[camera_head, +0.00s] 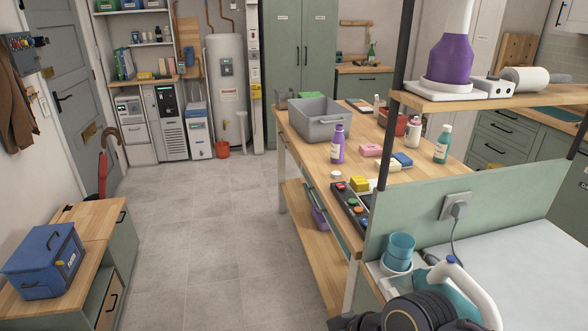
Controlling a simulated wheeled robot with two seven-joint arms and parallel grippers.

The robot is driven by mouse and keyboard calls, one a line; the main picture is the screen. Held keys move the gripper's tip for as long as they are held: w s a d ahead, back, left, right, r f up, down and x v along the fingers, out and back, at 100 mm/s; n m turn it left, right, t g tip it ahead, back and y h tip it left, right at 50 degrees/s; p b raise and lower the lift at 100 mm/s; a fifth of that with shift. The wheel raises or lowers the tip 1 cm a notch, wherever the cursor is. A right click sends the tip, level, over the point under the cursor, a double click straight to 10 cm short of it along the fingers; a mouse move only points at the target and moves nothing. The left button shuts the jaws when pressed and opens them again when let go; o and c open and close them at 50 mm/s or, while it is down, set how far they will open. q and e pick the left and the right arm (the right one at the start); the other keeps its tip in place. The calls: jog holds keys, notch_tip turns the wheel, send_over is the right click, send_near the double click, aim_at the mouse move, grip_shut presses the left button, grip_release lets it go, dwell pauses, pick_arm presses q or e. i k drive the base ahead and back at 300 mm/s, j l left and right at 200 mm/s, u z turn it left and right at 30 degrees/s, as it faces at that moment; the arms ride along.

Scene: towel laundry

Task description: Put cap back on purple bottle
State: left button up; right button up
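The purple bottle (338,145) stands upright on the wooden worktable, just in front of the grey bin. It has a pale label and a narrow purple neck; I cannot tell clearly whether its top is bare. A small white round piece (336,175), which looks like a cap, lies near the table's left edge in front of the bottle, apart from it.
Floor at left is clear.

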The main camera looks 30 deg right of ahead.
aim_at(337, 143)
jog(key=i+j+z, duration=0.15)
jog(key=i, duration=0.35)
jog(key=i+j+z, duration=0.2)
jog(key=i, duration=0.35)
jog(key=i+z, duration=0.25)
jog(key=z, duration=0.2)
jog(key=i+z, duration=0.25)
jog(key=z, duration=0.2)
jog(key=i+j+z, duration=0.1)
jog(key=z, duration=0.3)
jog(key=i+j+z, duration=0.2)
jog(key=z, duration=0.25)
jog(key=i+j+z, duration=0.3)
jog(key=z, duration=0.15)
jog(key=i+j+z, duration=0.35)
jog(key=z, duration=0.15)
jog(key=i+j+z, duration=0.25)
jog(key=j+z, duration=0.2)
